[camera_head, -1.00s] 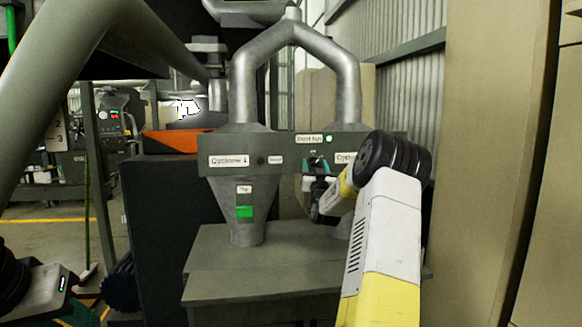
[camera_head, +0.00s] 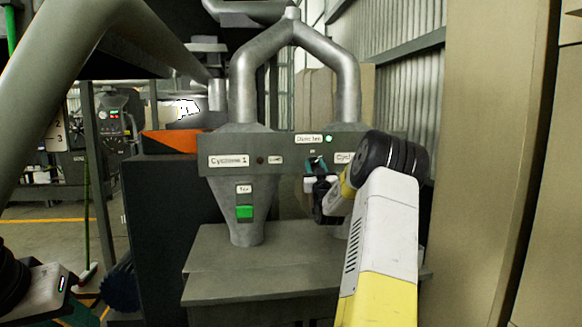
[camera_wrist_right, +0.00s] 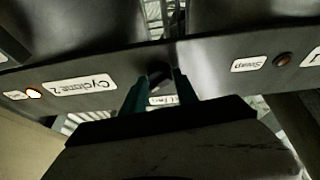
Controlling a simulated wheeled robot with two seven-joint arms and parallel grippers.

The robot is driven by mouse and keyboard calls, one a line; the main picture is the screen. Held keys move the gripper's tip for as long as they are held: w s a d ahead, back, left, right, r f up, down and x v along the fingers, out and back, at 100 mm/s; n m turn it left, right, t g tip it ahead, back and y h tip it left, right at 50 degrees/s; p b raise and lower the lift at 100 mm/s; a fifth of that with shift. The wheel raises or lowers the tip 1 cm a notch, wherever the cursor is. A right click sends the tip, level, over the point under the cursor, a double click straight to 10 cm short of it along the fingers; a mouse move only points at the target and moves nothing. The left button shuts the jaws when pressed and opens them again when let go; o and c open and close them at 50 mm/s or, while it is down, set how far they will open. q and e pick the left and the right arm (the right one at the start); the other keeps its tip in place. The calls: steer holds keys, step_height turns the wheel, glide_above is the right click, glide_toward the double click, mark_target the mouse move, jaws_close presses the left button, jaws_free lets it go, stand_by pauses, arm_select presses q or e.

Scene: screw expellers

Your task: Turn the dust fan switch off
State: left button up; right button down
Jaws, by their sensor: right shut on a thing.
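The dust fan label (camera_head: 308,139) sits at the top middle of the grey control panel, with a green-lit lamp (camera_head: 328,139) beside it. My right gripper (camera_head: 316,165) is just below the label, at the panel face. In the right wrist view, upside down, its teal fingers (camera_wrist_right: 160,87) close around the small dark dust fan switch (camera_wrist_right: 159,77). The fingers hide most of the switch, so its turned position cannot be read. Part of my left arm's end shows at the bottom left of the head view; its fingertips are not clear.
The Cyclone 1 label (camera_head: 229,161) and a dark round lamp (camera_head: 261,160) are left on the panel. The Cyclone 2 label (camera_wrist_right: 79,88) has a lit orange lamp (camera_wrist_right: 34,93) beside it. A green button (camera_head: 244,212) is on the left cone. A grey bench (camera_head: 240,290) stands below.

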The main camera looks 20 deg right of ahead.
steer(key=n+y, duration=0.2)
steer(key=n, duration=0.2)
steer(key=n+y, duration=0.2)
steer(key=n, duration=0.2)
steer(key=shift+d+t+y, duration=0.15)
steer(key=shift+t+y, duration=0.15)
steer(key=shift+t, duration=0.1)
steer(key=n+y, duration=0.1)
steer(key=n, duration=0.2)
steer(key=n+g+y, duration=0.1)
steer(key=n+y, duration=0.1)
steer(key=n, duration=0.2)
steer(key=shift+d, duration=0.15)
steer(key=shift+s+n, duration=0.1)
steer(key=shift+n, duration=0.2)
steer(key=c, duration=1)
jaws_free()
steer(key=shift+o, duration=0.2)
steer(key=shift+r, duration=0.1)
steer(key=shift+s, duration=0.1)
steer(key=v, duration=0.7)
steer(key=shift+s, duration=0.3)
steer(key=shift+d, duration=0.1)
